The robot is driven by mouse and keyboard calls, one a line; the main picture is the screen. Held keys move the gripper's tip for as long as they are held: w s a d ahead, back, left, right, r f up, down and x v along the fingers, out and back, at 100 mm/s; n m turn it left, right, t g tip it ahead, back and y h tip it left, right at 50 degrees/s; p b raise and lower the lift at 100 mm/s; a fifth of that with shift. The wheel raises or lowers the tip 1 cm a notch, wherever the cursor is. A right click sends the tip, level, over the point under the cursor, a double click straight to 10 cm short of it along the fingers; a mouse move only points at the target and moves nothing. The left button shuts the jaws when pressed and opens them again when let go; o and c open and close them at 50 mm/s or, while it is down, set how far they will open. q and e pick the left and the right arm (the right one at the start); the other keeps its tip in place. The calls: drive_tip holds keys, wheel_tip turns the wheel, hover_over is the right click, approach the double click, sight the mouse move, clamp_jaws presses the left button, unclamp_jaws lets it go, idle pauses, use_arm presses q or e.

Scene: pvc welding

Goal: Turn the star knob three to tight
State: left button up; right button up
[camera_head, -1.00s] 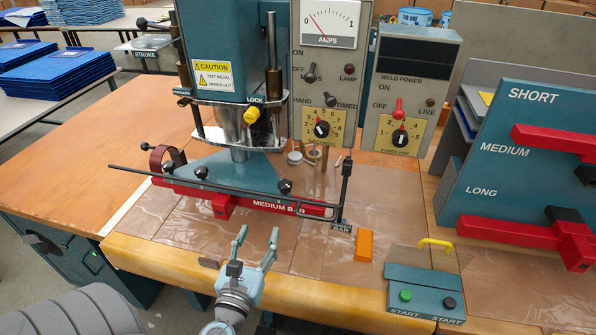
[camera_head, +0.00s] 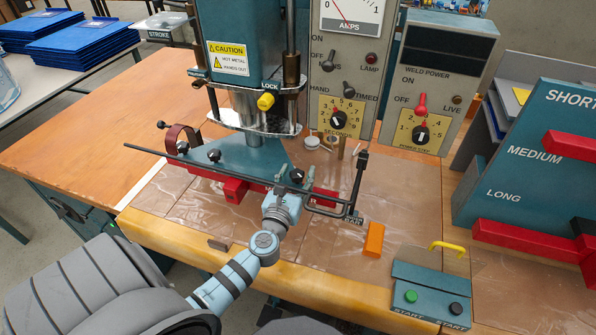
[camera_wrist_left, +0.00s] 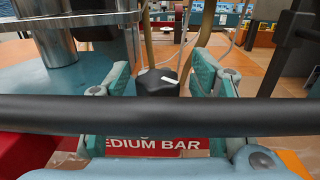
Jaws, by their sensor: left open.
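The black star knob (camera_head: 297,175) stands near the right end of the teal plate, above the red medium bar (camera_head: 236,190). My left gripper (camera_head: 293,184) reaches in at the right-hand knob. In the left wrist view that star knob (camera_wrist_left: 157,82), with a white mark on top, appears between the two open teal fingers. I see no grip on it. The knob's lower part is hidden by a black rod (camera_wrist_left: 160,116) crossing the view. My right gripper is not in view.
The long thin rod (camera_head: 222,168) and a black upright post (camera_head: 358,182) stand close around the gripper. The welding head (camera_head: 240,50) rises behind. An orange block (camera_head: 374,240) and the start-button box (camera_head: 430,290) lie to the right.

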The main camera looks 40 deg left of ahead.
use_arm(q)
drive_tip(key=shift+w+a+r, duration=0.1)
drive_tip(key=shift+w+a, duration=0.15)
drive_tip(key=shift+w, duration=0.05)
drive_tip(key=shift+c, duration=0.4)
drive_tip(key=shift+w, duration=0.1)
drive_tip(key=c, duration=1.1)
drive_tip(key=shift+m+h, duration=0.4)
drive_tip(key=shift+h, duration=0.2)
drive_tip(key=shift+m+t+h+b, duration=0.4)
drive_tip(key=shift+m+h+b, duration=0.25)
drive_tip(key=shift+h, duration=0.25)
drive_tip(key=m+h+b, duration=0.1)
drive_tip(key=h+b, duration=0.1)
drive_tip(key=b, duration=0.2)
drive_tip(key=m+h+b, duration=0.2)
drive_tip(key=h+b, duration=0.1)
drive_tip(key=b, duration=0.2)
drive_tip(key=m+h+b, duration=0.1)
drive_tip(key=h+b, duration=0.1)
drive_tip(key=b, duration=0.2)
drive_tip(key=shift+f+m, duration=0.25)
drive_tip(key=shift+m, duration=0.1)
drive_tip(key=shift+r+h+b, duration=0.2)
drive_tip(key=shift+h+b, duration=0.2)
drive_tip(key=shift+b, duration=0.15)
